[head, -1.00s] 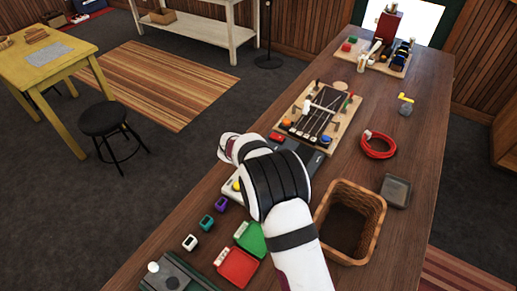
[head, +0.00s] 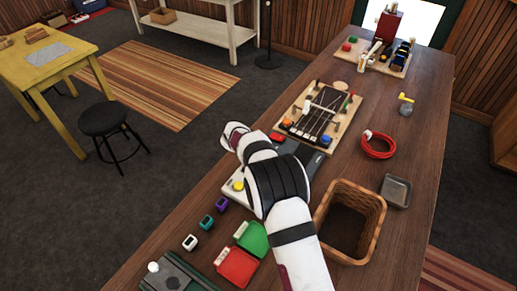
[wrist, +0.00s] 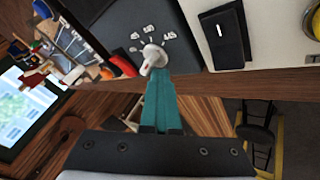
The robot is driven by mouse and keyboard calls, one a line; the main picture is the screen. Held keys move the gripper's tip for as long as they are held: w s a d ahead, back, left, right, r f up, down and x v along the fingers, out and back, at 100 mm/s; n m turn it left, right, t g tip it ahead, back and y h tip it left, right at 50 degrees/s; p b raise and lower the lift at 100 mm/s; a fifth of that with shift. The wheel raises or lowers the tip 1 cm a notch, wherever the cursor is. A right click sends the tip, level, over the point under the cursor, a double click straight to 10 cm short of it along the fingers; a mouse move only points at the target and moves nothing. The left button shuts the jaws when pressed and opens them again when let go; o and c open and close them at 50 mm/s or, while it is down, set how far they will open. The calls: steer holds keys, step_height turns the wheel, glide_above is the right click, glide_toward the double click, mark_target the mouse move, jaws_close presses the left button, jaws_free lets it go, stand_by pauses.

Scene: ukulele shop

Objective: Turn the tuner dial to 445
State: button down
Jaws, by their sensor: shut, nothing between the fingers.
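The tuner dial (wrist: 152,55) is a small white knob with a protruding pointer on a dark grey panel (wrist: 190,62) in the wrist view. Several small white labels (wrist: 149,30) fan around its far side; I cannot read them. My gripper (wrist: 158,75) has its teal fingers closed together, with the tips right at the dial's near side. I cannot tell whether they touch it. In the head view, part of the dark panel (head: 309,157) shows beyond my arm, which hides the dial and my fingertips.
A red part (wrist: 123,65) sits close left of the dial. In the head view, a stringed wooden board (head: 318,118) lies beyond, and a wicker basket (head: 373,213) stands right of my arm.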

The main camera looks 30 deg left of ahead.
steer(key=shift+w+d+m+h, duration=0.1)
steer(key=shift+w+m+h, duration=0.25)
steer(key=shift+m+h, duration=0.65)
steer(key=shift+w+a, duration=0.2)
steer(key=shift+w, duration=0.05)
